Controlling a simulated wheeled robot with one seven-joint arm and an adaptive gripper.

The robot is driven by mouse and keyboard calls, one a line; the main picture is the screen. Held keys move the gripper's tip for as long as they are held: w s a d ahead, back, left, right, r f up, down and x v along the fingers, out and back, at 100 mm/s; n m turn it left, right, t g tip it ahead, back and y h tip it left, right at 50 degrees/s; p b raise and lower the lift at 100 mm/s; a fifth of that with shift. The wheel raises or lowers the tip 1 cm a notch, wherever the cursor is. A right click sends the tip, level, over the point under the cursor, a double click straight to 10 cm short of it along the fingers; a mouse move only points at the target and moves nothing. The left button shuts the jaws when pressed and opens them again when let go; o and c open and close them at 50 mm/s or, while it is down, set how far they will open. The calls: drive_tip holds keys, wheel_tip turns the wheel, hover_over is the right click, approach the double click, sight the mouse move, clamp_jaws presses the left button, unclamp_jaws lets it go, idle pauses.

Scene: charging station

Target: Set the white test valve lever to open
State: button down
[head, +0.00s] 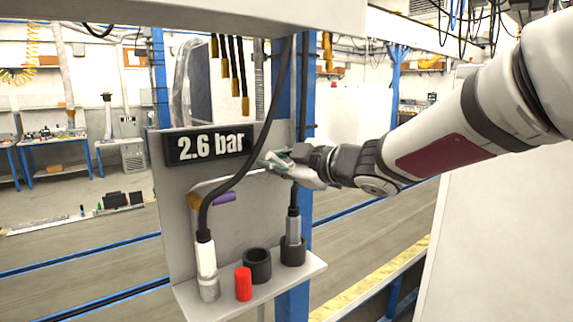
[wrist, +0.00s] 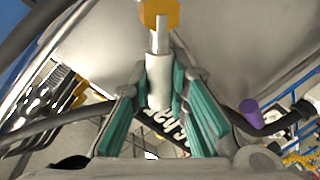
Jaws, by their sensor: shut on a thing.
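My gripper (head: 277,160) is at the right side of the grey panel, beside the pressure display. In the wrist view, its teal-padded fingers (wrist: 158,88) are shut on the white test valve lever (wrist: 158,72), with one finger on each side of its white sleeve. A thin grey stem joins the sleeve to a yellow fitting (wrist: 160,14). In the head view my gripper hides most of the lever. The display (head: 210,146) reads 2.6 bar.
A purple handle (head: 222,198) sticks out left of my gripper and also shows in the wrist view (wrist: 248,106). A black hose (head: 262,138) crosses the panel close to my gripper. The shelf (head: 273,291) below holds a red cylinder (head: 243,284) and black sockets (head: 257,265).

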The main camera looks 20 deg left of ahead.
drive_tip(key=f+n+b, duration=0.1)
drive_tip(key=n+b, duration=0.1)
drive_tip(key=b, duration=0.1)
drive_tip(key=f+n+t+h+b, duration=0.1)
drive_tip(key=n+b, duration=0.1)
drive_tip(key=b, duration=0.1)
drive_tip(key=s+f+n+b, duration=0.1)
drive_tip(key=n+b, duration=0.1)
drive_tip(key=b, duration=0.1)
drive_tip(key=shift+a+f+n, duration=0.25)
drive_tip(key=shift+a+n, duration=0.05)
drive_tip(key=shift+a, duration=0.1)
drive_tip(key=c, duration=1.5)
unclamp_jaws()
drive_tip(key=v, duration=1.2)
drive_tip(key=shift+s+a, duration=0.15)
